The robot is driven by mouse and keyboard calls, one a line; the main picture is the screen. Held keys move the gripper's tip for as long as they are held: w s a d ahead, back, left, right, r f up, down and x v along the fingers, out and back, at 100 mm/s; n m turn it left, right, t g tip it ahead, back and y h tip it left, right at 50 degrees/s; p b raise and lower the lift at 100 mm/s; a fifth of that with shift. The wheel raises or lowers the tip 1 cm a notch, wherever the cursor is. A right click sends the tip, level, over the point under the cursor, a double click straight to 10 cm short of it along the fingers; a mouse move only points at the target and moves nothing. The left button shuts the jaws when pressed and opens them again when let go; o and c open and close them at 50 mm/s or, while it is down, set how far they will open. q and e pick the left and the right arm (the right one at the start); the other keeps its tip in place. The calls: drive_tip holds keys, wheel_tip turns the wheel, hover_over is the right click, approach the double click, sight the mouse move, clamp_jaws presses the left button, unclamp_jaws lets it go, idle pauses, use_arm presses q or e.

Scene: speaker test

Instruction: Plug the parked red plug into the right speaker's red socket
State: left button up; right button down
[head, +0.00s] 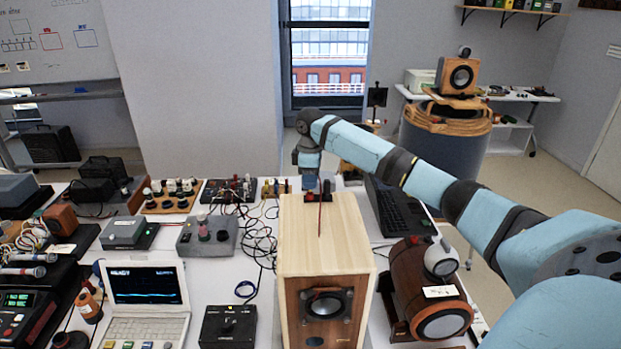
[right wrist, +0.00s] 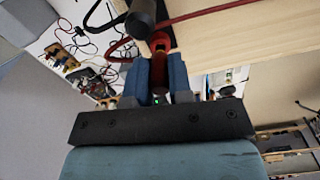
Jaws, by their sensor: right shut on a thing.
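A light wooden speaker (head: 300,235) stands upright on the table in the middle of the head view, its dark round driver facing me. My right gripper (head: 318,188) is at the top rear of this speaker. In the right wrist view its two blue fingers (right wrist: 160,80) are shut on a red plug (right wrist: 159,66). A red ring-shaped part (right wrist: 160,42) is just beyond the fingertips, beside a black cylinder (right wrist: 140,18); I cannot tell whether plug and ring are joined. A red cable (head: 320,220) runs over the speaker's pale top. My left gripper is not in view.
A brown barrel-shaped device (head: 418,285) stands close right of the speaker, with an open laptop (head: 400,208) behind it. A small white computer (head: 145,300), a black box (head: 228,326) and loose cables crowd the left. Little table is free.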

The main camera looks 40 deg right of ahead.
drive_tip(key=shift+f, duration=0.9)
drive_tip(key=c, duration=1)
unclamp_jaws()
drive_tip(key=shift+o, duration=0.2)
drive_tip(key=shift+r, duration=0.1)
wheel_tip(320, 180, up, 2)
drive_tip(key=p, duration=0.2)
drive_tip(key=shift+r+p, duration=0.25)
drive_tip(key=shift+p, duration=0.15)
drive_tip(key=shift+r, duration=2.4)
